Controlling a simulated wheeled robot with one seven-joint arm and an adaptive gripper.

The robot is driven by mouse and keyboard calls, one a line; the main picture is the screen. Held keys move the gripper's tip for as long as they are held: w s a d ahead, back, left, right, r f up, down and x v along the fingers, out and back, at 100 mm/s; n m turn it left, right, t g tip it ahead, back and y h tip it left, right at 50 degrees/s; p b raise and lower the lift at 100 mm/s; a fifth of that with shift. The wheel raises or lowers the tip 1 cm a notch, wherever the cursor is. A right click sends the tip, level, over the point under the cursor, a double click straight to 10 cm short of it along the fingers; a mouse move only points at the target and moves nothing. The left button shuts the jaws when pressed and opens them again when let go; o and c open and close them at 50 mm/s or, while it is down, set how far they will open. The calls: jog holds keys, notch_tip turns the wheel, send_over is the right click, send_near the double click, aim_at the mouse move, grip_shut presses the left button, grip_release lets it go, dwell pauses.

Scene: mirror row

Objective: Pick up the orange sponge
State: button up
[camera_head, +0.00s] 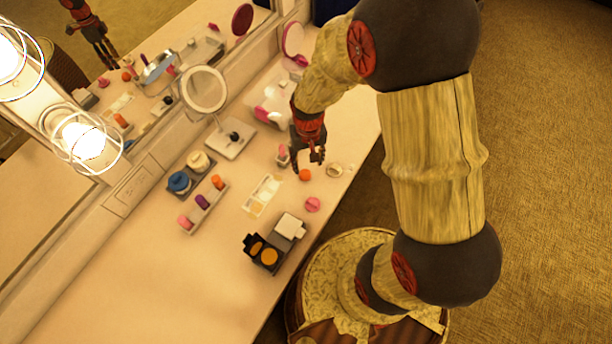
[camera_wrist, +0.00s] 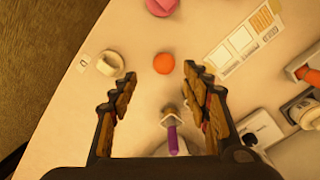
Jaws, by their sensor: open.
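The orange sponge (camera_head: 304,174) is a small round ball on the pale counter, near its front edge. In the wrist view the orange sponge (camera_wrist: 164,63) lies just beyond the fingertips, roughly centred between them. My gripper (camera_head: 317,158) is above the counter, close to the sponge in the head view. In the wrist view my gripper (camera_wrist: 160,82) has its two fingers wide apart with nothing held between them.
A white ring-shaped item (camera_wrist: 110,64) and a pink sponge (camera_head: 312,204) lie near the orange sponge. A purple-handled brush (camera_wrist: 172,135) shows between my fingers. A palette card (camera_head: 262,195), an open compact (camera_head: 262,254) and a round mirror (camera_head: 204,90) stand around.

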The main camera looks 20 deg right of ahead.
aim_at(305, 173)
jog(key=f, duration=0.2)
jog(key=f+b, duration=0.1)
jog(key=f, duration=0.2)
jog(key=f+b, duration=0.1)
jog(key=f, duration=0.1)
jog(key=shift+w+a+f, duration=0.2)
jog(key=shift+w+a, duration=0.1)
jog(key=shift+w, duration=0.1)
jog(key=shift+c, duration=0.2)
jog(key=c, duration=0.7)
jog(key=shift+c, duration=0.5)
jog(key=shift+r, duration=0.15)
jog(key=shift+r, duration=0.6)
jog(key=s+d+r+p, duration=0.1)
jog(key=s+r+p, duration=0.3)
jog(key=s+r, duration=0.7)
jog(key=s, duration=0.3)
jog(key=shift+d+r+p, duration=0.25)
jog(key=shift+r+p, duration=0.05)
